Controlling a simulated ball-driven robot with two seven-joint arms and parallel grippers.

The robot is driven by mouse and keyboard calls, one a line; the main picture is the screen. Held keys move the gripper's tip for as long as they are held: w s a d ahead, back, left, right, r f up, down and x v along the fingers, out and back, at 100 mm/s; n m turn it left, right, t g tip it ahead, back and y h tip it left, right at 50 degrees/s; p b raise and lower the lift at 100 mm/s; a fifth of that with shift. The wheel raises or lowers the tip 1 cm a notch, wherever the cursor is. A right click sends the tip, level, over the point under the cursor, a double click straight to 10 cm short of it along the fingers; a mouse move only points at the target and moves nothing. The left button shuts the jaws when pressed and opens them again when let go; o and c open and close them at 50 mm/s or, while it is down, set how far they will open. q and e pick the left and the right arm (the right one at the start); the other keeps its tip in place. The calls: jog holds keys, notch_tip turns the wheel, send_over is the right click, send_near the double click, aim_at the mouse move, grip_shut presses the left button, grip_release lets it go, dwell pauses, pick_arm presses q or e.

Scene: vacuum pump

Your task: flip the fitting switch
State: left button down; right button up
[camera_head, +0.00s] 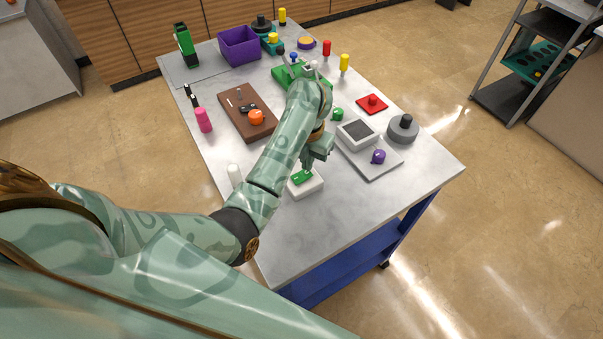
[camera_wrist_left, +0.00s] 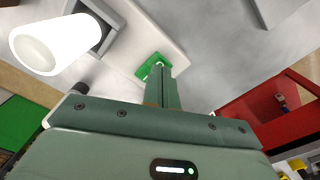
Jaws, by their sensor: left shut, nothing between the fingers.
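The fitting switch is a white box (camera_head: 308,189) with a green rocker (camera_head: 301,178) on top, near the front of the table. In the left wrist view the green rocker (camera_wrist_left: 148,66) lies on the white box (camera_wrist_left: 150,30), right by my fingertips. My left gripper (camera_head: 307,172) points down over the rocker, shut and empty. In the left wrist view its closed fingers (camera_wrist_left: 160,72) overlap part of the rocker. I cannot tell whether they touch it. My right gripper is not in view.
A grey plate (camera_head: 378,168) with a white box with a dark top (camera_head: 357,133) and a purple knob (camera_head: 378,156) lies to the right. A brown board (camera_head: 240,123) lies farther back. The table front is clear.

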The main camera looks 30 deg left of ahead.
pick_arm(q)
jog(key=shift+f+b, duration=0.7)
jog(key=shift+f, duration=0.25)
dwell(0.4)
notch_tip(320, 180, up, 7)
jog(key=p, duration=0.7)
jog(key=shift+r, duration=0.1)
dwell(0.4)
